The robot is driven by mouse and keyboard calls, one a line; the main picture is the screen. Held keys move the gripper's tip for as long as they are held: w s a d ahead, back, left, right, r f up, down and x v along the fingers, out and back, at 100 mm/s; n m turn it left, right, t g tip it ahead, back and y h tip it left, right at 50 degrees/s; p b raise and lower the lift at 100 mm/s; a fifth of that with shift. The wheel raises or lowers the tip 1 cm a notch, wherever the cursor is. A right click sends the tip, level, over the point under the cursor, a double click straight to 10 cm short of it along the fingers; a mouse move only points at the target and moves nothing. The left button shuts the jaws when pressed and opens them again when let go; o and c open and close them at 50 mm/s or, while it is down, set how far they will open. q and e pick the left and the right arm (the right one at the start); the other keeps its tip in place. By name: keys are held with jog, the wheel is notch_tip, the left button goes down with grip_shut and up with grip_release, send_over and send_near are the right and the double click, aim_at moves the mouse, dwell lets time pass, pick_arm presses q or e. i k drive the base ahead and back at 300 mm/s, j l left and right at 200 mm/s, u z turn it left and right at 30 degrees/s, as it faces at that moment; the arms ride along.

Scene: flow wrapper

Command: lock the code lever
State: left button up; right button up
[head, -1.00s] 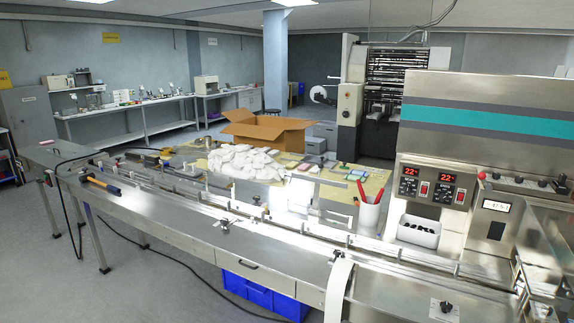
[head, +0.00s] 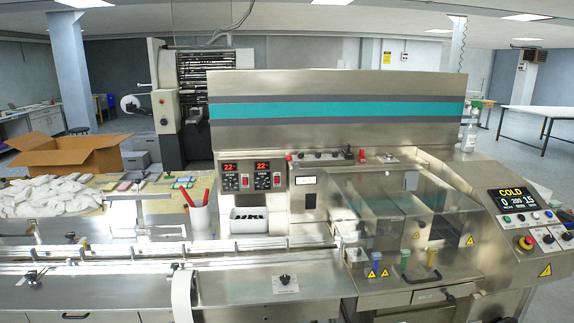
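The flow wrapper (head: 335,88) fills the middle of the head view, a steel machine with a teal stripe. I cannot tell for sure which part is the code lever. A small red handle (head: 362,155) stands up on the ledge below the striped panel. A black knob (head: 284,279) sits on a pale plate on the front deck. Blue, green and yellow handles (head: 404,259) stand in a row at the front right. Whether any of these is locked is too small to tell. Neither of my grippers is in view.
A control panel (head: 524,211) reading COLD, with a red stop button (head: 526,242), is at the right. A cardboard box (head: 68,152) and white packets (head: 45,197) are at the left.

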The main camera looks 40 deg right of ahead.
aim_at(289, 158)
jog(key=i+l, duration=0.3)
jog(key=l, duration=0.15)
jog(key=i+l+u, duration=0.1)
jog(key=i+l, duration=0.25)
jog(key=l, duration=0.15)
